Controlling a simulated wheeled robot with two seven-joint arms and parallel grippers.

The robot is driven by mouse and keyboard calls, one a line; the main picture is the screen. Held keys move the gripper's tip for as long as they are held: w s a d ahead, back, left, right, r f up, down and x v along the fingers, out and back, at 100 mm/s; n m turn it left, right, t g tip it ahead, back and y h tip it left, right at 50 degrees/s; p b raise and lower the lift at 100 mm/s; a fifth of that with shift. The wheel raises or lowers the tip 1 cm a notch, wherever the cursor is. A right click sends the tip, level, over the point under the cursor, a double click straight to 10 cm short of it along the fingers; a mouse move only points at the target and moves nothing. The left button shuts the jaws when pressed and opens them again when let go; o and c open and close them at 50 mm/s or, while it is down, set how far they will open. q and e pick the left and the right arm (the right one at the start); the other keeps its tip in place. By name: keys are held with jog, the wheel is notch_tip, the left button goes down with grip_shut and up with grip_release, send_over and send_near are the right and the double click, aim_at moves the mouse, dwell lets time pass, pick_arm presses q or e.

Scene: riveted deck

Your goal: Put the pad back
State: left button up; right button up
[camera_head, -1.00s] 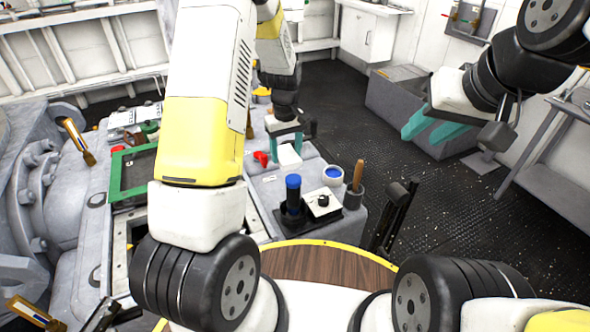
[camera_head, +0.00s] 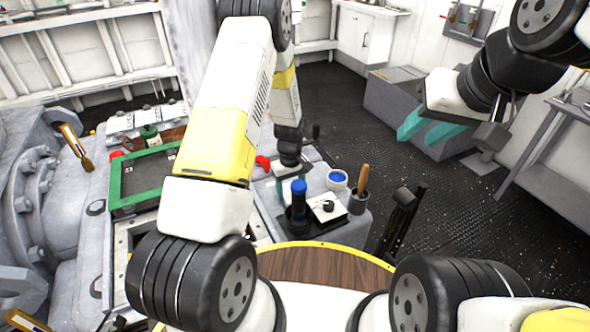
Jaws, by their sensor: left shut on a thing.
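My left gripper (camera_head: 286,187) is low over the grey deck block, just behind and left of a blue-topped black handle (camera_head: 298,198). One teal finger shows; the handle and the gripper's own body hide most of the rest. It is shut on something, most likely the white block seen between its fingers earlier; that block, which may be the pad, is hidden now. The handle stands upright in a black tray (camera_head: 333,226), beside a white square plate with a black knob (camera_head: 327,207). My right gripper (camera_head: 428,128) hangs empty at the right, its teal fingers apart.
A white cup with blue contents (camera_head: 337,180) and a dark holder with a wooden-handled tool (camera_head: 359,197) stand right of the tray. A red piece (camera_head: 262,163) lies behind. A green frame (camera_head: 128,188) is at the left.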

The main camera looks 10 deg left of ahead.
pick_arm(q)
jog(key=shift+f, duration=0.2)
jog(key=o, duration=1.3)
jog(key=shift+r, duration=0.1)
